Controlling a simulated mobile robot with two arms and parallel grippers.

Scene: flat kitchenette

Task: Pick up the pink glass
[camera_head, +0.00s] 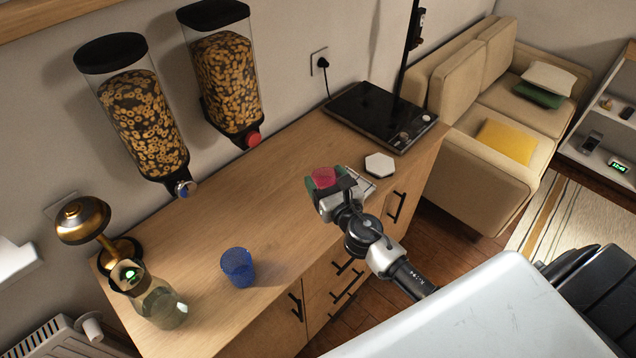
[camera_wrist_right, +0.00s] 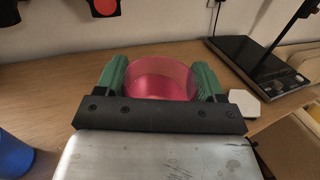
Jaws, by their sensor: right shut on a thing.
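The pink glass (camera_head: 323,177) is at my right gripper (camera_head: 327,186), over the right part of the wooden counter. In the right wrist view the pink glass (camera_wrist_right: 160,78) sits between the two green fingers of my right gripper (camera_wrist_right: 162,82), which are shut on it. I look into its round open top there; its lower part is hidden behind the dark gripper bar. I cannot tell whether its base touches the counter. My left gripper is not in view.
A blue glass (camera_head: 238,267), a glass bottle (camera_head: 158,301) and a brass lamp (camera_head: 84,221) stand at the counter's left. A white hexagonal coaster (camera_head: 379,165) and black hotplate (camera_head: 383,117) lie right. Two cereal dispensers (camera_head: 146,124) hang above. The counter middle is clear.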

